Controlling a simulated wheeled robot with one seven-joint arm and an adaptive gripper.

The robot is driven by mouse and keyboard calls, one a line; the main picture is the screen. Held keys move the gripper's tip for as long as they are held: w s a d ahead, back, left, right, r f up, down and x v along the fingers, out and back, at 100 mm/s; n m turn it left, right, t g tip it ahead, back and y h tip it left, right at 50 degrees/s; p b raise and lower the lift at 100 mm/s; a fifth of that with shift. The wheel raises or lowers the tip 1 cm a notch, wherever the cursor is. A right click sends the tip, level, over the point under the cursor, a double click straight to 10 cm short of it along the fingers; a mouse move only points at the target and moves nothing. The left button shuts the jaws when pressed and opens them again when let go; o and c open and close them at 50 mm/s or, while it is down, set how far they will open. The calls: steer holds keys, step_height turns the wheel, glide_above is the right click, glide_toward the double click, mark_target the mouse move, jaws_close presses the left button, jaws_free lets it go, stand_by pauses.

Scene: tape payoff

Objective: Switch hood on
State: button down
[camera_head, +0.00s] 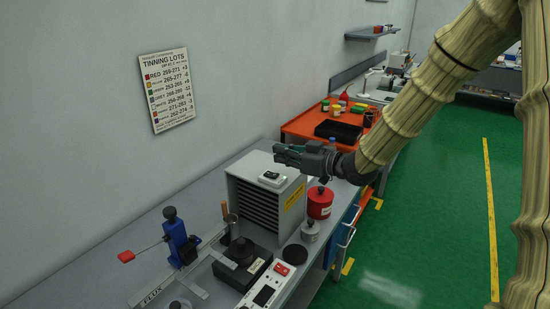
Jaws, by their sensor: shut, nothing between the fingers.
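A grey louvred box (246,201), which looks like the hood, stands on the bench with a yellow label on its right side. On its top is a small white switch plate (272,179) with a dark rocker; its position is too small to tell. My gripper (279,154) is shut and empty. It points left and appears above the box's top, behind the switch plate in the picture. I cannot tell its exact height over the box.
A red canister (319,202) and a grey weight-like jar (310,231) stand right of the box. An orange cart (301,123) with a black tray stands behind.

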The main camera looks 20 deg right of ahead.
steer(key=r+b+v, duration=0.1)
steer(key=v, duration=0.5)
steer(key=shift+r, duration=0.25)
steer(key=shift+a, duration=0.1)
stand_by(0.3)
